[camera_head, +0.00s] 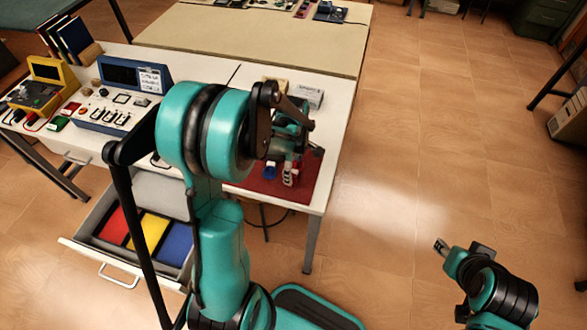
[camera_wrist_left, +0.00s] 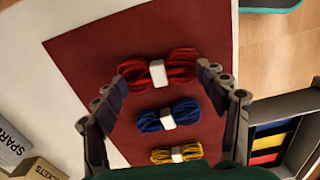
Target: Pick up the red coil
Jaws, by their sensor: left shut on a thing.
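The red coil (camera_wrist_left: 182,66), a bundle with a white band, lies between the fingertips of my left gripper (camera_wrist_left: 160,77) in the left wrist view. The fingers are shut on it from both ends. I cannot tell whether it is clear of the dark red mat (camera_wrist_left: 84,50). In the head view the left gripper (camera_head: 289,160) is over the mat near the table's front right corner, partly hidden by my arm. The blue coil (camera_wrist_left: 184,112) and the yellow coil (camera_wrist_left: 192,151) lie in a row beside the red one. My right gripper (camera_head: 441,246) is over the floor at the lower right.
An open drawer (camera_head: 102,262) with red, yellow and blue compartments sticks out below the white table (camera_head: 219,72). A white box (camera_head: 308,96) stands behind the mat. A blue instrument (camera_head: 112,108) and a yellow one (camera_head: 45,86) stand at the left.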

